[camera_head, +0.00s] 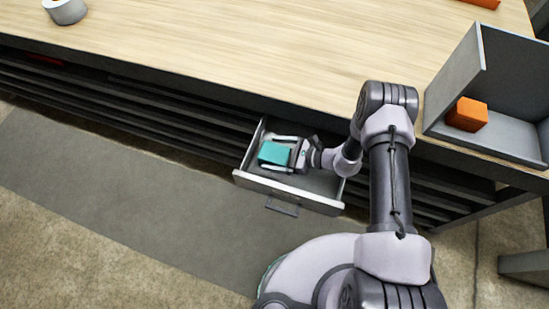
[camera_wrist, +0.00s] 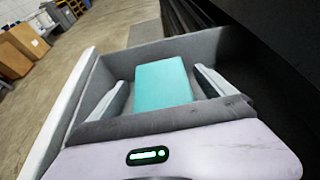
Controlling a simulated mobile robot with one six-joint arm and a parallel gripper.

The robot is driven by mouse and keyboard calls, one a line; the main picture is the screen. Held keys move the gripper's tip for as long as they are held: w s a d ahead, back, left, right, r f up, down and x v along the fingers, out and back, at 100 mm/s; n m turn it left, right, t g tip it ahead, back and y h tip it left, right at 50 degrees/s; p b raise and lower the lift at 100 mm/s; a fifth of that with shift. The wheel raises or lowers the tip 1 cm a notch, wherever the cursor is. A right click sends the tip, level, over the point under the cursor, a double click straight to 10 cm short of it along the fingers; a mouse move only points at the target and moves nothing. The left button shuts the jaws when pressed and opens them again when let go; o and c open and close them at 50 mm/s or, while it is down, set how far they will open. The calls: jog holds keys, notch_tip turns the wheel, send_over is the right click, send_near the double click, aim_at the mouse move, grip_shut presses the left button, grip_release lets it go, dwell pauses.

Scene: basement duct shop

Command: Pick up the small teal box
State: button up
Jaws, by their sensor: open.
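The small teal box (camera_head: 274,153) lies in the open drawer (camera_head: 318,197) under the workbench, toward its left part in the head view. My gripper (camera_head: 280,153) reaches down into the drawer with its fingers spread on either side of the box. In the wrist view the teal box (camera_wrist: 162,84) sits between the two fingers of my gripper (camera_wrist: 162,92), with a visible gap on both sides. The fingers do not appear to touch it. The drawer's grey walls (camera_wrist: 95,82) rise around the fingers. The lower end of the box is hidden by my gripper body.
The wooden workbench top (camera_head: 230,50) lies above and behind the drawer. An open grey bin (camera_head: 455,75) with an orange block (camera_head: 467,114) stands at its right. The floor mat (camera_head: 130,200) in front is clear.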

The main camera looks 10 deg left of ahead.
jog(key=x, duration=0.3)
jog(key=shift+d, duration=0.1)
jog(key=c, duration=1.7)
